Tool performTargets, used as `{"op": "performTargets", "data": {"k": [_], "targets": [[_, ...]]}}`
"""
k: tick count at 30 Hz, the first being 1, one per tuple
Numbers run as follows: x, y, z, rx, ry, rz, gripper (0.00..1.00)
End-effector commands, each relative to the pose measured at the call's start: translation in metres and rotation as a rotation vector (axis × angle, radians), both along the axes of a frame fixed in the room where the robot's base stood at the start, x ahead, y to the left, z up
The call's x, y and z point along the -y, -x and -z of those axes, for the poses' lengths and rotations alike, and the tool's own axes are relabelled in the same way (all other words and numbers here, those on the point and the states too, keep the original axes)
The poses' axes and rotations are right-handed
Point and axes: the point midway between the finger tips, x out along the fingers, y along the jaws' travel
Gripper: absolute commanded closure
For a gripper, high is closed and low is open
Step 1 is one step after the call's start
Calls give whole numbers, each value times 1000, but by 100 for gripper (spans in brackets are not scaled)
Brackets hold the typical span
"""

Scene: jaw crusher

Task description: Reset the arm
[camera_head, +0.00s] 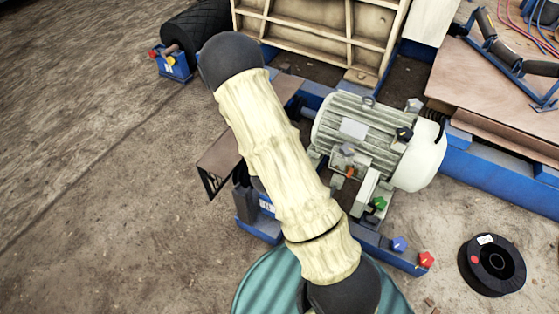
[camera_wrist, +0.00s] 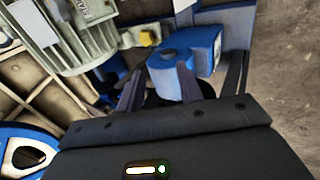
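My arm (camera_head: 285,165), in a cream sleeve with dark joints, crosses the middle of the head view from upper left to bottom centre. My gripper is hidden in that view. In the wrist view my gripper (camera_wrist: 160,78) shows two dark fingers standing apart, with nothing seen held between them. A blue housing (camera_wrist: 190,48) lies just beyond the fingertips; I cannot tell whether they touch it. A yellow knob (camera_wrist: 150,38) is beside the housing.
A grey motor (camera_head: 345,130) on a blue frame (camera_head: 480,170) stands right of my arm. Several coloured knobs, including a red one (camera_head: 426,260), line the frame. A black spool (camera_head: 478,268) lies at right. A teal ribbed object (camera_head: 262,285) is below. Open ground (camera_head: 90,200) lies left.

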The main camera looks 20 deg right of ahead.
Motion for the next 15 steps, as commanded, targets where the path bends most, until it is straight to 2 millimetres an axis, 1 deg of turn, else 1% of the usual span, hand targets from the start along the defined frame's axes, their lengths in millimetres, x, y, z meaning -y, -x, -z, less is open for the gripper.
{"op": "performTargets", "data": {"k": [8, 11, 14, 15], "targets": [[-1, -1, -3, 3, -10, 6, 64], [-7, -2, -14, 14, -58, 31, 64], [-17, -4, -34, 29, -146, 78, 64], [-22, -5, -44, 34, -188, 100, 64]]}}
